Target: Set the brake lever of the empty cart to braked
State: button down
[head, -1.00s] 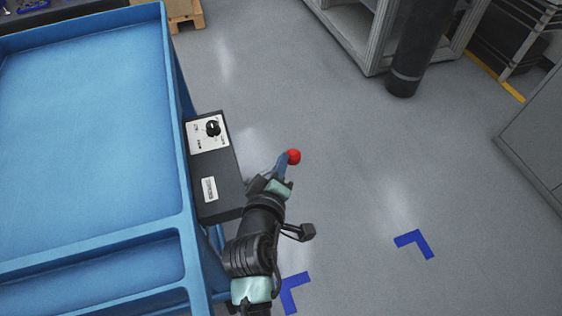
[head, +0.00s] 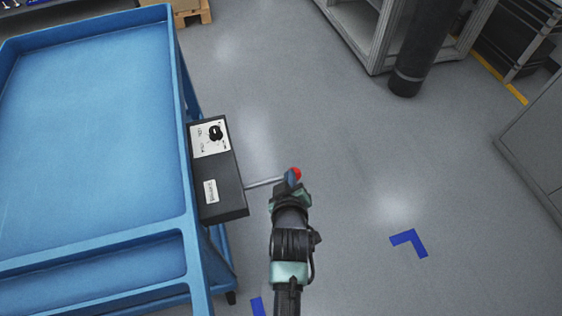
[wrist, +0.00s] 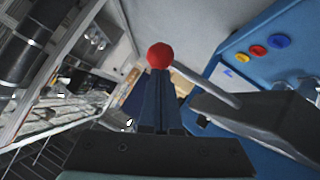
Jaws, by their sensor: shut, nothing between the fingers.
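The blue cart (head: 100,130) fills the left of the head view, and its top tray is bare. A black box (head: 221,185) is fixed to its right side. A thin grey lever rod (head: 264,182) sticks out of the box to the right and ends in a red ball (head: 297,172). My gripper (head: 291,180) is at the ball end, its blue fingers partly over the ball. In the wrist view the fingers (wrist: 155,100) are together with nothing between them. The red ball (wrist: 159,55) shows just beyond their tips; I cannot tell whether they touch it.
The box top has a black dial (head: 215,132) and a white label (head: 211,192). Blue corner marks (head: 409,241) lie on the grey floor. A dark column (head: 410,65) and grey cabinet stand at the back right.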

notch_tip(320, 180, down, 6)
jog(key=m+g+y+b, duration=0.1)
jog(key=m+y+b, duration=0.1)
jog(key=y+b, duration=0.1)
jog(key=shift+d+f+m+b, duration=0.2)
jog(key=shift+m+b, duration=0.1)
jog(key=shift+b, duration=0.55)
jog(key=shift+a+f, duration=0.1)
